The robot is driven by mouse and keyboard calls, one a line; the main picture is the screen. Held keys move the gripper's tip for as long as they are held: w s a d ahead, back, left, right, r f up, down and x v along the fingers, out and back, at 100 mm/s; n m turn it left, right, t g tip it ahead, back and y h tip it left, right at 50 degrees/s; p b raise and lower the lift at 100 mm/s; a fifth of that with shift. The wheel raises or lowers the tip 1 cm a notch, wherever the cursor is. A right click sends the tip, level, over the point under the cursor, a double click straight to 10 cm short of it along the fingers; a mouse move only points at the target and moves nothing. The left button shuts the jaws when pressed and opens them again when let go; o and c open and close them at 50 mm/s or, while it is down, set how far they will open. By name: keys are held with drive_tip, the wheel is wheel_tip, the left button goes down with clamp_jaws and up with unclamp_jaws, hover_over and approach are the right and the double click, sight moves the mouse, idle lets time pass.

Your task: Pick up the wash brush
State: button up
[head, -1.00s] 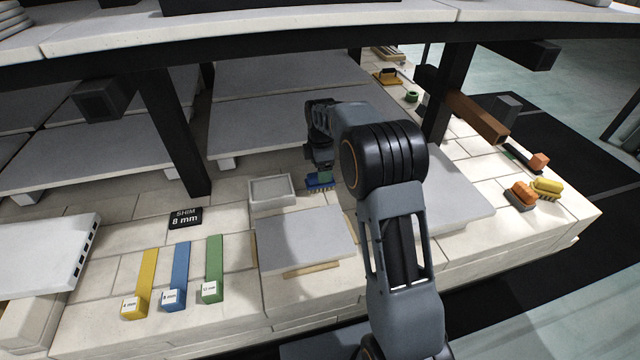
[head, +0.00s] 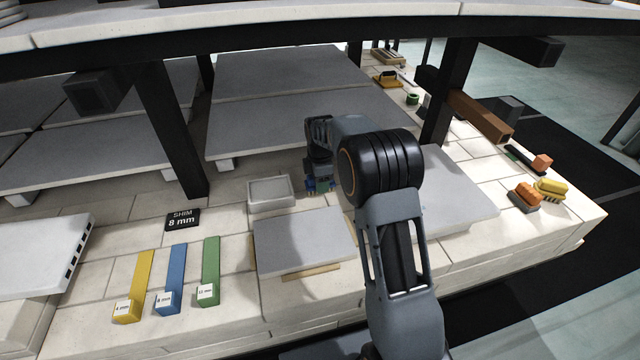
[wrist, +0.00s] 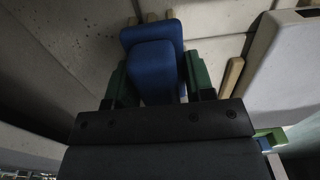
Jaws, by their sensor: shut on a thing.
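The wash brush, a blue block-shaped brush (wrist: 153,65), fills the space between the green fingers of my gripper (wrist: 155,82) in the wrist view. My gripper is shut on it, with one finger against each side. Short tan tufts show at its far end. In the head view only bits of blue brush (head: 311,185) show around my gripper (head: 321,184), just right of the shallow grey tray. My wrist hides most of it there, and I cannot tell whether it is clear of the brick surface.
The grey tray (head: 270,192) stands close left of my gripper, and a grey slab (head: 304,240) lies in front. A black post (head: 176,135) and grey shelves (head: 290,120) stand behind. Orange (head: 525,196) and yellow (head: 550,188) brushes lie at far right.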

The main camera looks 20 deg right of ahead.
drive_tip(key=c, duration=0.4)
wheel_tip(320, 180, up, 10)
drive_tip(key=p, duration=0.3)
drive_tip(key=shift+p, duration=0.35)
drive_tip(key=o, duration=0.4)
drive_tip(key=c, duration=0.4)
drive_tip(key=o, duration=0.5)
drive_tip(key=c, duration=0.6)
